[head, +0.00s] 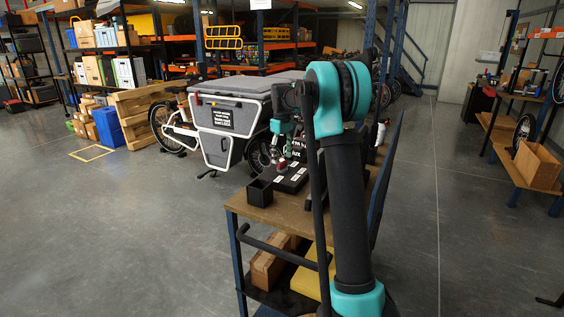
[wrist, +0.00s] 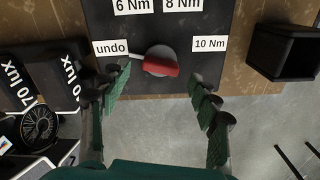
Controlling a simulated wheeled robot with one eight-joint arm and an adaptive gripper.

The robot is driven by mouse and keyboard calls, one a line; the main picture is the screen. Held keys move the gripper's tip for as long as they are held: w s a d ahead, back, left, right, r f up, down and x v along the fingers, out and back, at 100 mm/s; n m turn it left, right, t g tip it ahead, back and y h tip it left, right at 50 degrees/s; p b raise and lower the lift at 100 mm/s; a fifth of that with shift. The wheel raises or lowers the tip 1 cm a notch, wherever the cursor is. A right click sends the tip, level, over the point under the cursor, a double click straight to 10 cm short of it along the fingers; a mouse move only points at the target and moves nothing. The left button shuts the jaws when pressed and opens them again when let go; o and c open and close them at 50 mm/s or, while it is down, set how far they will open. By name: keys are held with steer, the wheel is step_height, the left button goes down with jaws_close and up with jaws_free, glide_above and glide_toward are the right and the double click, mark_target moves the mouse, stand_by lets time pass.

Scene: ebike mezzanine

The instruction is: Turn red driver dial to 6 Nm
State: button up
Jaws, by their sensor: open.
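The red driver dial (wrist: 161,67) sits on a round grey base on a black panel (wrist: 186,30). A light pointer on its left side points toward the "undo" label (wrist: 110,47). The "6 Nm" label (wrist: 132,7) is up and to the left, "8 Nm" (wrist: 182,5) up and to the right, and "10 Nm" (wrist: 209,44) to the right. My gripper (wrist: 160,97) is open and empty, its fingers apart on the left and right of the dial, with no contact visible. In the head view my gripper (head: 281,144) hangs over the bench by the red dial (head: 283,162).
An open black box (wrist: 257,55) stands right of the panel; it also shows in the head view (head: 259,194). Black "70 lux" boxes (wrist: 62,75) lie to the left. The wooden bench (head: 293,213) ends close by, with open floor beyond. A cargo bike (head: 226,115) stands behind.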

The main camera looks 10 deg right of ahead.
mark_target(284, 165)
steer(key=shift+f, duration=1.4)
steer(key=c, duration=1.2)
steer(key=shift+o, duration=0.2)
steer(key=shift+m, duration=0.3)
steer(key=m, duration=0.4)
steer(key=shift+m, duration=2.6)
